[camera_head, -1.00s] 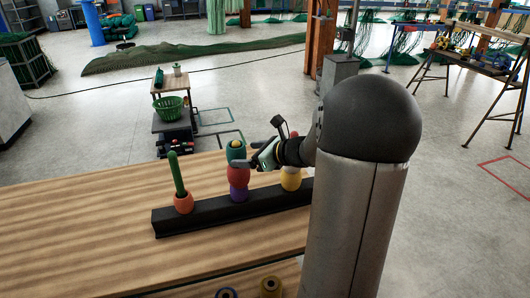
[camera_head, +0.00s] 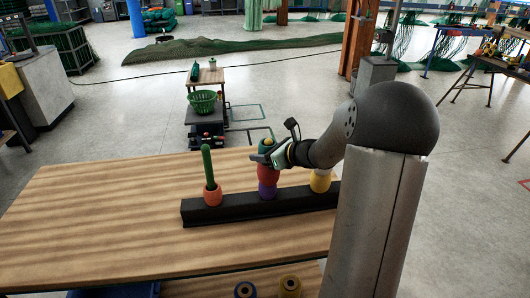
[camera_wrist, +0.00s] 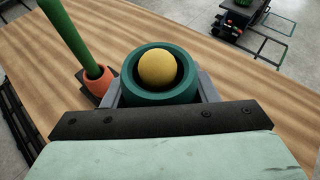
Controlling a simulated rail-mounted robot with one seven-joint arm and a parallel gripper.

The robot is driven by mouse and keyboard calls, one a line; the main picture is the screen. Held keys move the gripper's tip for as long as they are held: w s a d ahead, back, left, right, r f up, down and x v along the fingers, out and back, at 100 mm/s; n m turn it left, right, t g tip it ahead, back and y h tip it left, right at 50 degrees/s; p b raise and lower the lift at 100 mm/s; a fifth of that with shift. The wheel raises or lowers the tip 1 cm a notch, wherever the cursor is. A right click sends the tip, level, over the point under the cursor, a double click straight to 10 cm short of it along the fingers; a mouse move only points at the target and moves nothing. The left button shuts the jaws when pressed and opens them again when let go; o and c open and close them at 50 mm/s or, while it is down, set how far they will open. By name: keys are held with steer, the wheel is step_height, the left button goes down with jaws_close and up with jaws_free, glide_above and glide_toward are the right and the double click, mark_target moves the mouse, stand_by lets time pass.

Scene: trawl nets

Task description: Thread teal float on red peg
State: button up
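The teal float (camera_wrist: 160,97) is a thick ring between the two grey fingers of my gripper (camera_wrist: 160,92), which look closed against its sides. A yellow ball (camera_wrist: 158,68) shows inside its opening.
A black rail (camera_head: 230,211) on the wooden table (camera_head: 110,220) carries the stacks. At its left a green peg (camera_head: 207,165) stands in an orange float (camera_head: 212,195). At its right a yellow float (camera_head: 320,183) is partly behind my arm. The table's left side is clear.

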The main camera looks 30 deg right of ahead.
steer(key=shift+o, duration=0.6)
steer(key=shift+c, duration=0.9)
steer(key=shift+r, duration=0.1)
steer(key=shift+r, duration=0.1)
steer(key=shift+s+r+p, duration=0.1)
steer(key=shift+r+p, duration=3.4)
steer(key=shift+r, duration=1.1)
